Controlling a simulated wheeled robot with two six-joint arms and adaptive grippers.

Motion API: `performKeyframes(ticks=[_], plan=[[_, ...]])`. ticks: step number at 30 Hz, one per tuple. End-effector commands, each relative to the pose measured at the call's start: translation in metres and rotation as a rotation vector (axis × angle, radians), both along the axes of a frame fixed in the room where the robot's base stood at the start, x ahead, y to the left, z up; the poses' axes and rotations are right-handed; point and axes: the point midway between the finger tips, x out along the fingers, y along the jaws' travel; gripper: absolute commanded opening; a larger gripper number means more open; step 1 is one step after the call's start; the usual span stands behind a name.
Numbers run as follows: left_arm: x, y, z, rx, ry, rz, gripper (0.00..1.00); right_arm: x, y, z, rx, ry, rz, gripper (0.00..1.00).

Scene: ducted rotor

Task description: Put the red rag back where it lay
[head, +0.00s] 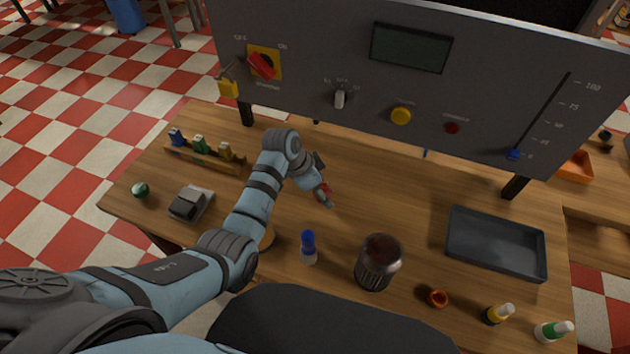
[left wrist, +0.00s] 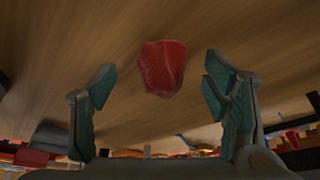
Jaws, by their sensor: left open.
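The red rag (left wrist: 161,68) shows in the left wrist view as a small crumpled red piece against the wooden table top (left wrist: 40,55). It appears between and a little beyond my left gripper's spread fingers (left wrist: 160,88), with a visible gap on both sides. My left gripper (head: 321,190) is open over the middle of the table in the head view. Only a speck of red (head: 323,187) shows beside its fingers there; the gripper hides the rest. I cannot tell whether the rag touches the table. My right gripper is not in view.
A grey control panel (head: 300,85) stands across the back. An empty dark tray (head: 495,243) is at right; a wooden rack (head: 205,155) is at left.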

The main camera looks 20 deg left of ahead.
Motion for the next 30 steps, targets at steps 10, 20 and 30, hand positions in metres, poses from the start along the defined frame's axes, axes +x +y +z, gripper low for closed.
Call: performKeyframes(ticks=[10, 20, 30], plan=[[-0.021, 0.025, 0.083, 0.002, -0.004, 0.001, 0.69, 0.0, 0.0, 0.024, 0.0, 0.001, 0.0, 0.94], [-0.029, 0.034, 0.108, 0.001, -0.001, -0.001, 0.69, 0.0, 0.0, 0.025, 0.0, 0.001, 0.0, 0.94], [-0.029, 0.033, 0.107, 0.001, -0.001, 0.0, 0.69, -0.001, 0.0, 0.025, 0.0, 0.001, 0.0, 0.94]])
